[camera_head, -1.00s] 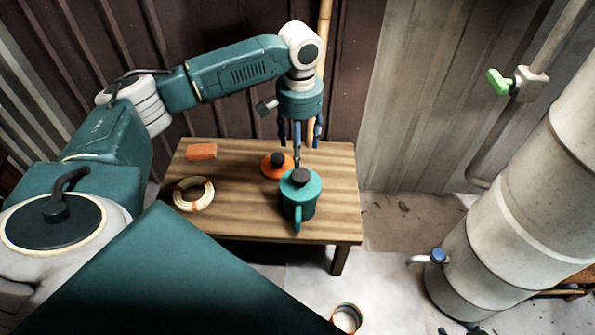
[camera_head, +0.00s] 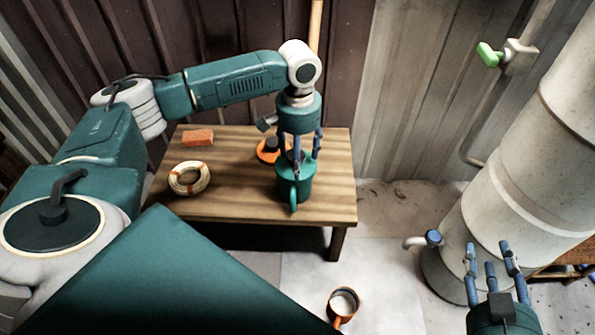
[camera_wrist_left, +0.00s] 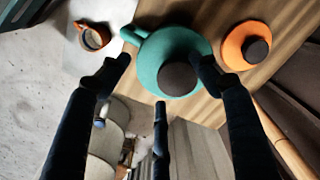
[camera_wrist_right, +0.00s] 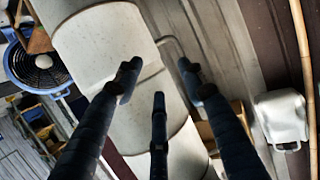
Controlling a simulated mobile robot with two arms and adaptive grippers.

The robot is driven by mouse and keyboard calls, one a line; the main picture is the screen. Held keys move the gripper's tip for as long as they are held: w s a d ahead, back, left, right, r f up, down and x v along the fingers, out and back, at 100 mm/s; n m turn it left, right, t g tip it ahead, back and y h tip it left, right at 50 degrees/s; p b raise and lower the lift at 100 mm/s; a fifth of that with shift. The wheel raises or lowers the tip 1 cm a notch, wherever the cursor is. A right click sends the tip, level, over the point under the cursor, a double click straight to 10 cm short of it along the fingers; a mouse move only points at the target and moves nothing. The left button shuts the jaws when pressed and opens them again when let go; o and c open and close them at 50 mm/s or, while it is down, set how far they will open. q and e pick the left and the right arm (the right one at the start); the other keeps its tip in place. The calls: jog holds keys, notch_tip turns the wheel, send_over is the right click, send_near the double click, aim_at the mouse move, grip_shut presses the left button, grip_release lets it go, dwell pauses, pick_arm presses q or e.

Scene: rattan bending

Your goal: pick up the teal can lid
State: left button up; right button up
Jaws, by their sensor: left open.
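The teal can lid (camera_wrist_left: 163,47) has a dark round knob (camera_wrist_left: 179,78) and sits on a teal can with a side handle (camera_head: 293,189) on the wooden table. My left gripper (camera_head: 300,158) is open, pointing down right over the lid, its fingers hiding part of it in the head view. In the left wrist view, its fingers (camera_wrist_left: 162,82) spread around the lid and knob; contact cannot be told. My right gripper (camera_head: 489,258) is open and empty, away from the table at the lower right; its spread fingers show in the right wrist view (camera_wrist_right: 159,82).
An orange lid with a dark knob (camera_head: 266,152) lies close behind the can. An orange block (camera_head: 198,137) and a cream rattan coil (camera_head: 176,183) are to the left. An orange mug (camera_head: 340,316) stands on the floor. A large pale cylinder (camera_head: 515,185) stands right.

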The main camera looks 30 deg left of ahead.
pick_arm(q)
jog(key=shift+s+a+f+b, duration=0.15)
jog(key=shift+a+f+b, duration=0.05)
jog(key=shift+f, duration=0.3)
jog(key=shift+s+a+f+b, duration=0.1)
jog(key=shift+a+f+b, duration=0.1)
jog(key=shift+f, duration=0.3)
jog(key=shift+d, duration=0.15)
jog(key=c, duration=1.2)
pick_arm(e)
jog(key=r+t, duration=0.1)
jog(key=w+a+r, duration=0.1)
jog(key=r, duration=0.1)
jog(key=r+t, duration=0.1)
jog(key=r, duration=0.1)
jog(key=shift+w+a+t+y, duration=0.2)
jog(key=shift+a+t+y, duration=0.1)
jog(key=shift+a+y, duration=0.1)
pick_arm(q)
jog(key=shift+r, duration=0.1)
pick_arm(e)
jog(key=shift+d+f, duration=0.1)
